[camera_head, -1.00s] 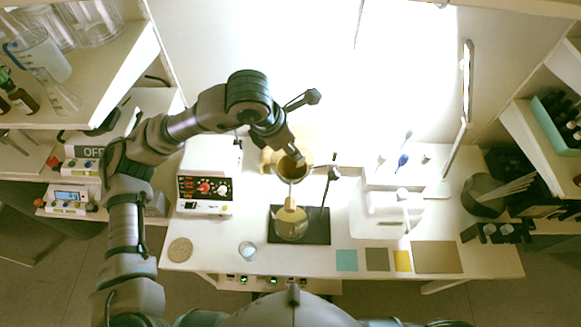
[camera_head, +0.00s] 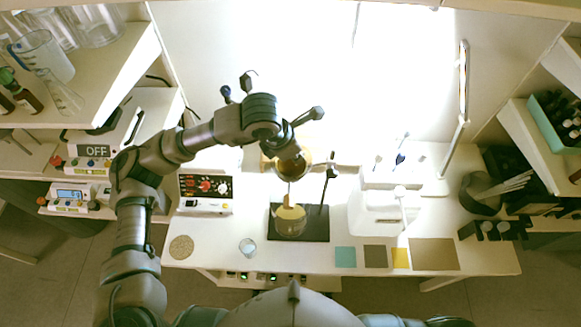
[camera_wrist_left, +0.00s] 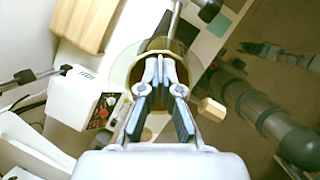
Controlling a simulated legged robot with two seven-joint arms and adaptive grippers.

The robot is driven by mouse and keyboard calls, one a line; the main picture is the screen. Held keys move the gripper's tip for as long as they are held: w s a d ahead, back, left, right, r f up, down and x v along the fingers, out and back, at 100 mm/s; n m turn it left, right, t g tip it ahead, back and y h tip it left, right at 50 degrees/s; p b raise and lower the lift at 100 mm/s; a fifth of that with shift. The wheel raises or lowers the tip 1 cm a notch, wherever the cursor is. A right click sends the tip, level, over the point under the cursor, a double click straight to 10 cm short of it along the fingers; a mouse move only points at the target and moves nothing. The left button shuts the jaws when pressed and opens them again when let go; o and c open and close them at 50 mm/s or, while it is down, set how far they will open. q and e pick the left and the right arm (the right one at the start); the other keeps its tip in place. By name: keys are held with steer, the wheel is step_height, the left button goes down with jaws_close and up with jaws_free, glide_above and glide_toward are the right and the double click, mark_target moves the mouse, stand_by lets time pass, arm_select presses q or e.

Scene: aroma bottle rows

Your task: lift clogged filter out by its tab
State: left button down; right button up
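An amber funnel or filter bowl (camera_head: 291,168) is held above a round glass vessel (camera_head: 290,224) with yellowish contents, on a dark pad. My left gripper (camera_head: 294,150) is right over the funnel's mouth, coming from above and behind.
A stand rod (camera_head: 329,185) rises just right of the funnel. A white control box (camera_head: 205,207) stands left, and a white machine (camera_head: 372,212) right. A small glass cup (camera_head: 248,247) and coloured squares (camera_head: 345,257) lie along the bench front.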

arm_select(q)
steer(key=shift+d, duration=0.1)
step_height(320, 180, up, 10)
steer(key=shift+d+r, duration=0.1)
steer(key=shift+r, duration=0.05)
step_height(320, 180, up, 10)
steer(key=p, duration=0.6)
glide_above(296, 166)
steer(key=shift+w, duration=0.2)
steer(key=shift+s+b, duration=0.1)
steer(key=shift+b, duration=0.2)
steer(key=s+b, duration=0.5)
steer(key=s, duration=0.9)
steer(key=shift+s+d, duration=0.15)
steer(key=shift+f, duration=0.2)
